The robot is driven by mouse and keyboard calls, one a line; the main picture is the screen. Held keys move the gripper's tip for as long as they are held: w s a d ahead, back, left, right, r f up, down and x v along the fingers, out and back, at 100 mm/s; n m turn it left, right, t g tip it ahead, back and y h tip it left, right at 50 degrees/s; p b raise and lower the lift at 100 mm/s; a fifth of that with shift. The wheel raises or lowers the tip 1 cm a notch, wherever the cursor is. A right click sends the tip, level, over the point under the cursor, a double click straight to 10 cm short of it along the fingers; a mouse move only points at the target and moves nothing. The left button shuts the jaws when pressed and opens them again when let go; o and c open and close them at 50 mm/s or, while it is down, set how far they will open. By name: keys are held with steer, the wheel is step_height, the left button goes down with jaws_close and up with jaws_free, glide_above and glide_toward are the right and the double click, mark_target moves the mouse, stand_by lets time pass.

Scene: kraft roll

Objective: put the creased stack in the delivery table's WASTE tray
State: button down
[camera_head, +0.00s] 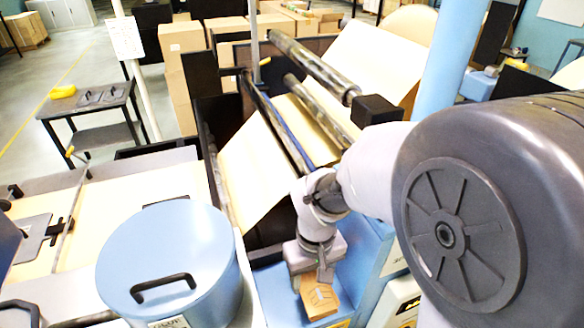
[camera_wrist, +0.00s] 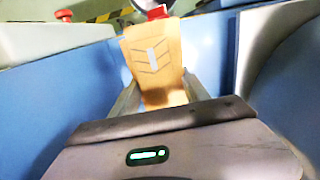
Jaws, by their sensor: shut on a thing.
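My gripper (camera_head: 322,276) points down near the lower middle of the head view, shut on a brown kraft stack (camera_head: 319,298). The stack hangs below the fingers and has dark lines across its face. In the wrist view the stack (camera_wrist: 153,55) sits between the two fingers (camera_wrist: 160,100), with chevron-like crease lines and a small pale strip on it. A dark table (camera_head: 85,105) with flat dark trays (camera_head: 102,96) on top stands at the far left. I cannot read any WASTE label, so I cannot tell which tray it is.
A blue round drum (camera_head: 170,255) with a black handle stands left of my gripper. The roll machine with a sloping kraft web (camera_head: 255,165) is just behind it. Blue panels (camera_wrist: 75,110) flank the stack closely. Open floor (camera_head: 75,60) lies at the far left.

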mark_target(308, 281)
steer(key=f, duration=0.1)
steer(key=w+f, duration=0.1)
steer(key=f, duration=0.1)
steer(key=shift+w+a+f, duration=0.25)
steer(key=shift+w+f, duration=0.1)
steer(key=shift+w, duration=0.05)
steer(key=shift+s, duration=0.1)
steer(key=shift+f+b, duration=0.15)
steer(key=shift+b, duration=0.25)
steer(key=c, duration=0.6)
jaws_free()
steer(key=shift+o, duration=0.2)
